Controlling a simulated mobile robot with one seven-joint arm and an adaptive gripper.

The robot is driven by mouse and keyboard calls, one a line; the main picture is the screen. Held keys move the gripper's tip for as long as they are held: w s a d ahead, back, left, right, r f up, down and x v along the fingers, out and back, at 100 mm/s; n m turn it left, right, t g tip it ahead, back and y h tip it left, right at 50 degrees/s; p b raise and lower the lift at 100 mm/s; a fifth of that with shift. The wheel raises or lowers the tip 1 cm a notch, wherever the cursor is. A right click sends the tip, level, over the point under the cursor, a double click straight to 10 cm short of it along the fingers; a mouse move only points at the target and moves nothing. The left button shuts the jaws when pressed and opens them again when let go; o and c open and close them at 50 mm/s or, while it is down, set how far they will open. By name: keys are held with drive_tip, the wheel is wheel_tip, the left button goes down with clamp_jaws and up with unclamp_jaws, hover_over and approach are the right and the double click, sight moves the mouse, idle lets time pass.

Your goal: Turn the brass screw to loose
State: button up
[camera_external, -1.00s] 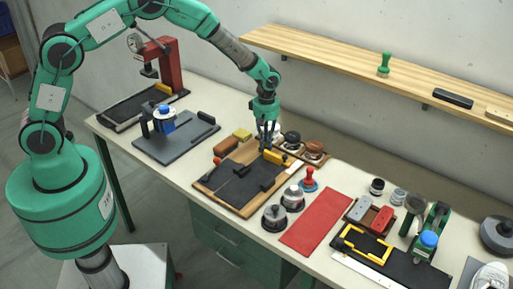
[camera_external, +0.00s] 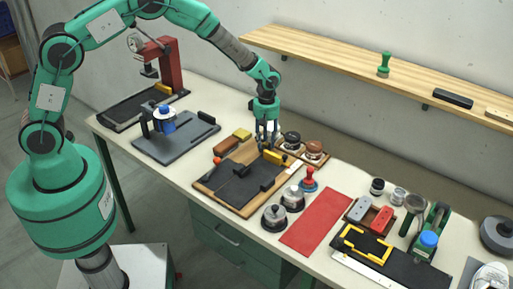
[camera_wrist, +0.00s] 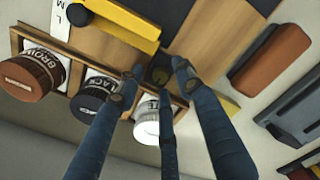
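A small dark round knob with a faint brassy tint, apparently the brass screw (camera_wrist: 160,73), sits at the edge of the wooden board (camera_wrist: 210,40) in the wrist view. My gripper (camera_wrist: 160,80) has its three fingers spread around it, with gaps showing between the fingertips and the knob. Whether any finger touches it I cannot tell. In the external view my gripper (camera_external: 267,140) points straight down over the back edge of the wooden board (camera_external: 238,209). The screw is too small to make out there.
A yellow bar (camera_wrist: 125,22) lies close to the fingers. Jars labelled brown (camera_wrist: 35,75) and black (camera_wrist: 90,100) and a white-capped jar (camera_wrist: 147,120) stand beside them. A brown brush (camera_wrist: 270,55) lies right. A shelf (camera_external: 340,57) runs along the wall behind.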

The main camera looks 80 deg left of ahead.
sight(266, 143)
drive_tip(key=shift+r, duration=0.1)
wheel_tip(266, 143, up, 12)
idle(0.7)
idle(0.3)
